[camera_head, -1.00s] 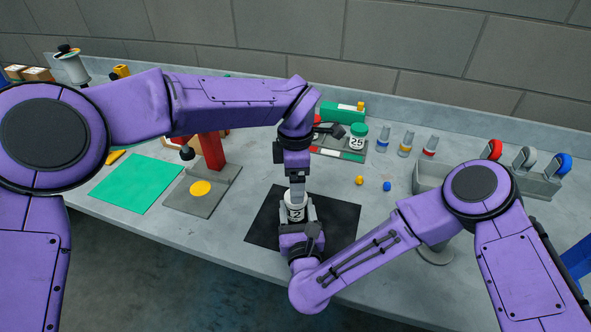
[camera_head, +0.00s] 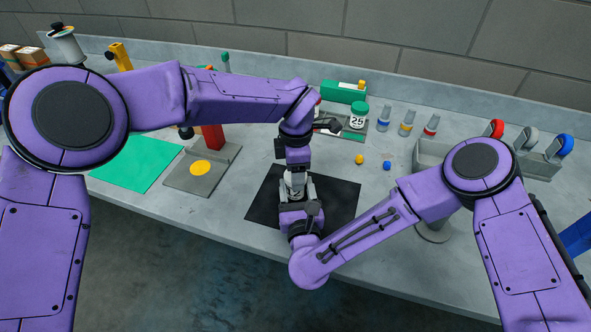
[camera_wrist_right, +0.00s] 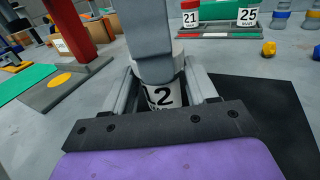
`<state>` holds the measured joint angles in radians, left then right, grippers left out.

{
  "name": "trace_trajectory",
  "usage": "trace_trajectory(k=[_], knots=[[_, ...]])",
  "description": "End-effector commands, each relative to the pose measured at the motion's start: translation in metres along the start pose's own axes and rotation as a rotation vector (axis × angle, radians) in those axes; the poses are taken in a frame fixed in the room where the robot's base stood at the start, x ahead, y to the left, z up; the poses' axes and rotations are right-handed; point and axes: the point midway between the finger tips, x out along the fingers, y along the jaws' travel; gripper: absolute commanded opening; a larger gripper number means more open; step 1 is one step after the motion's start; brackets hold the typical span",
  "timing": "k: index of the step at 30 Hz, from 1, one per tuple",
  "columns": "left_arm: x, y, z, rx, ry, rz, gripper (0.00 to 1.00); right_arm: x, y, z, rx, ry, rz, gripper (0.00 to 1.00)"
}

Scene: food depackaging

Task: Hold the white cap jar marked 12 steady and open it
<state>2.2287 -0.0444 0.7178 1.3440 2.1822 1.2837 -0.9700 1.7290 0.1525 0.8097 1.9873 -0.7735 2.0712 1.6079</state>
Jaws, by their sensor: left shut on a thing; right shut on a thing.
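The jar marked 12 (camera_head: 294,190) stands upright over the black mat (camera_head: 338,200). My right gripper (camera_head: 297,194) is shut around the jar body from the front, a finger on each side. My left gripper (camera_head: 296,174) comes from above, shut on the top of the jar.
Behind the mat stand a green-capped jar marked 25 (camera_head: 357,118) and several small capped bottles (camera_head: 406,123). Yellow (camera_head: 360,159) and blue (camera_head: 387,165) small pieces lie right of the mat. A grey fixture with a yellow disc (camera_head: 201,168) and a green mat (camera_head: 135,163) are left.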

Motion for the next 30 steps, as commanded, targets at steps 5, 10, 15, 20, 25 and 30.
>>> trace_trajectory(k=[5, 10, 15, 20, 25, 30], knots=[[0.0, -0.001, -0.001, -0.217, 0.0, -0.005, 0.26, 0.0, -0.002, -0.003, -0.001, 0.006, -0.007, 0.0], [0.0, -0.001, -0.001, -0.244, 0.001, -0.005, 0.26, 0.0, -0.003, -0.003, 0.0, 0.007, -0.009, 0.0], [0.0, -0.001, -0.001, -0.242, 0.001, -0.005, 0.78, 0.0, -0.003, -0.003, 0.0, 0.007, -0.01, 0.0], [0.0, 0.0, -0.001, -0.24, 0.001, -0.003, 0.87, 0.0, -0.003, -0.003, -0.001, 0.006, -0.009, 0.0], [-0.003, 0.0, -0.001, -0.239, 0.0, -0.002, 0.87, 0.0, -0.002, -0.002, -0.001, 0.005, -0.007, 0.0], [-0.029, 0.001, 0.0, -0.24, -0.003, 0.0, 0.87, 0.0, -0.002, -0.002, -0.001, 0.005, -0.007, 0.0]])
